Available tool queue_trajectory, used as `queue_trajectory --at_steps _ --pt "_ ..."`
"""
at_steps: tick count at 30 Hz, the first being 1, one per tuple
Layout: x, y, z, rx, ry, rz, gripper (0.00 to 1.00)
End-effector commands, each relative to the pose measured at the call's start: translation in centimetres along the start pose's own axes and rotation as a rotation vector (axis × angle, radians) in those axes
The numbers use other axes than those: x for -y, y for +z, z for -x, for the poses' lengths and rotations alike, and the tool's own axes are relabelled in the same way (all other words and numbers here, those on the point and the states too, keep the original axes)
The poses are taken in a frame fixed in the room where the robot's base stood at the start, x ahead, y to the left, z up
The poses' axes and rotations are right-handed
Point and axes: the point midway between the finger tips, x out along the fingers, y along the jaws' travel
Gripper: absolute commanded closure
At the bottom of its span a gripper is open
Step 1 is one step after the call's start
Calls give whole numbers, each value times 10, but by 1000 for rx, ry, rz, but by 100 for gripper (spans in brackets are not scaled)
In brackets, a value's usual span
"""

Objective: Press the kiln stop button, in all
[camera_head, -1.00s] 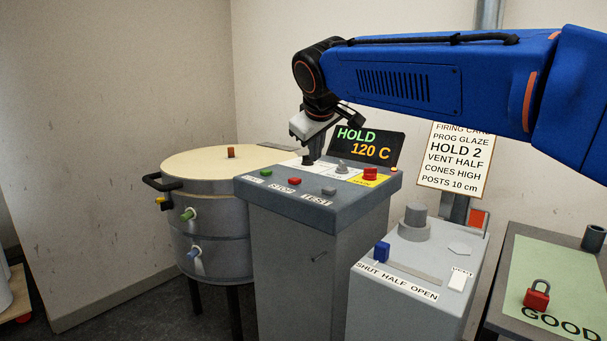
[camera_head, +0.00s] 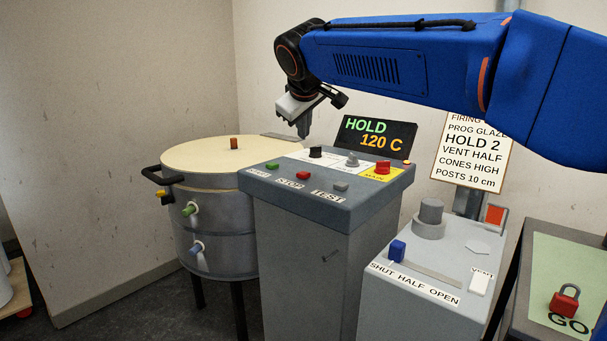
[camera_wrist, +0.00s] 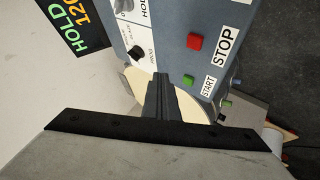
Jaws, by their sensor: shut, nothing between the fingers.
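The kiln's control console (camera_head: 300,205) has a red stop button (camera_head: 303,175) on its top, above the label STOP. It also shows in the wrist view (camera_wrist: 194,41) beside its label. A green start button (camera_head: 272,165) is to its left and a grey test button (camera_head: 340,186) to its right. My gripper (camera_head: 304,132) is shut and empty, pointing down above the back left of the console, apart from the stop button. In the wrist view its fingertips (camera_wrist: 161,82) appear below and left of the red button.
The display (camera_head: 375,137) reads HOLD 120 C. A black knob (camera_head: 316,152), a grey knob (camera_head: 352,160) and a red main switch (camera_head: 382,168) stand behind the buttons. The round kiln (camera_head: 215,215) is at left. A vent box (camera_head: 425,262) with a blue slider stands at right.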

Motion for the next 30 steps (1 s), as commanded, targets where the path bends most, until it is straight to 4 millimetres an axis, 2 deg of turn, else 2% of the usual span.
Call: queue_trajectory --at_steps 18,30 --pt "34 35 -47 1 0 1 100" --pt "40 40 -55 -1 0 0 100"
